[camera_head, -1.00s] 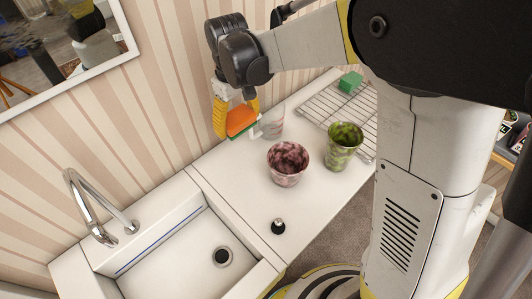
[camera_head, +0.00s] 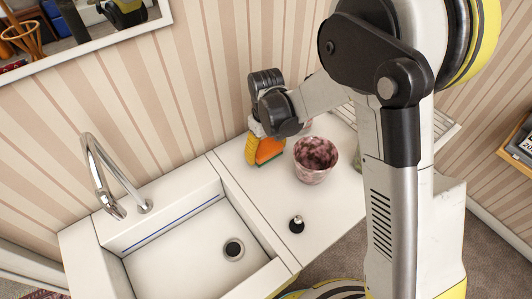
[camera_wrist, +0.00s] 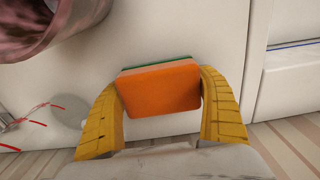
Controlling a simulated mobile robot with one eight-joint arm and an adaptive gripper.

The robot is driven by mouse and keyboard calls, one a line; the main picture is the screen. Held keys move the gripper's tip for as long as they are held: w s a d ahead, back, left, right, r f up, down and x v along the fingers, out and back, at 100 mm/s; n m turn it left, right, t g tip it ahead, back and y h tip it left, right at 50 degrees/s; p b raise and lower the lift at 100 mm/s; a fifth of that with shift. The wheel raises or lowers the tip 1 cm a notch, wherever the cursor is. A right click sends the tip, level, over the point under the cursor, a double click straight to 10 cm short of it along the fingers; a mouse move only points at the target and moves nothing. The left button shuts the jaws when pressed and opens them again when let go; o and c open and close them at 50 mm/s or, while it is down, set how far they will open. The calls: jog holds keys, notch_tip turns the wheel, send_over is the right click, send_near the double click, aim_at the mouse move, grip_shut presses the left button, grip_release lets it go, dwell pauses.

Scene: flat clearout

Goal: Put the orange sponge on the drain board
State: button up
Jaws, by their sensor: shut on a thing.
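The orange sponge (camera_head: 269,150) has a green layer on its far side in the wrist view (camera_wrist: 160,88). My gripper (camera_wrist: 160,105) is shut on it, with one yellow finger at each end. The sponge is over the white counter, left of the purple mottled cup (camera_head: 316,163); its height above the counter is hard to tell. A wire rack (camera_head: 442,124), apparently the drain board, is at the back right. My arm hides most of it.
The purple cup also shows close by in the wrist view (camera_wrist: 45,28). A green cup (camera_head: 357,160) is mostly behind my arm. A black-topped stopper (camera_head: 296,225) stands on the front counter. The sink (camera_head: 190,255) and its faucet (camera_head: 98,175) are at left.

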aim_at(266, 146)
jog(key=shift+f, duration=0.2)
jog(key=o, duration=1.1)
jog(key=shift+c, duration=0.2)
jog(key=shift+r, duration=0.1)
notch_tip(266, 146, up, 12)
jog(key=p, duration=0.4)
jog(key=shift+r, duration=0.2)
